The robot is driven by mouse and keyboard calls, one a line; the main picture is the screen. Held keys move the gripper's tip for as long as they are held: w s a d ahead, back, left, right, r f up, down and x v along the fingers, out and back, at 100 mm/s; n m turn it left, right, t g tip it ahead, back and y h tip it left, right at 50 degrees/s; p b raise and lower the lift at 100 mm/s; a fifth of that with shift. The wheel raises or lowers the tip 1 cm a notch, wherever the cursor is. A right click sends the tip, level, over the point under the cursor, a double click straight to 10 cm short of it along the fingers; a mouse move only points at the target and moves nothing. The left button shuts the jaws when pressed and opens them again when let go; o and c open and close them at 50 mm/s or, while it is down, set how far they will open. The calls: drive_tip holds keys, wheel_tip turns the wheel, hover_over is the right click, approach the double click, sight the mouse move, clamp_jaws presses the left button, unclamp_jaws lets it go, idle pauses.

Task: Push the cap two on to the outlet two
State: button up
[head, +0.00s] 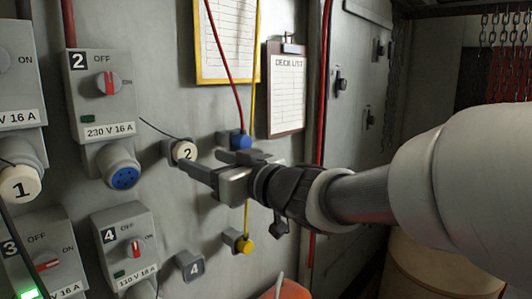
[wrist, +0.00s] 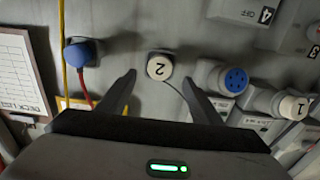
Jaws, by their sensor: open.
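Cap two (head: 185,152) is a round cream cap marked 2, on a grey holder on the wall, with a thin black cord. In the wrist view cap two (wrist: 160,66) lies between my fingertips in the picture; I see no contact. My gripper (head: 201,160) is open and empty, close in front of the cap. Both fingers also show in the wrist view (wrist: 160,79). Outlet two (head: 122,172) is an uncovered blue socket under the grey switch box marked 2, left of the cap. It appears right of the cap in the wrist view (wrist: 236,80).
A blue plug (head: 240,141) on a red cable and a yellow plug (head: 245,245) on a yellow cable hang on the wall. Cap one (head: 20,184) is at the left. Switch box four (head: 124,226) is below outlet two. A clipboard (head: 287,92) hangs upper right.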

sight(188, 154)
drive_tip(key=shift+x, duration=3.4)
drive_tip(key=c, duration=1.4)
drive_tip(key=shift+p+v, duration=0.85)
drive_tip(key=shift+v, duration=2.2)
drive_tip(key=shift+c, duration=0.2)
drive_tip(key=shift+f, duration=0.1)
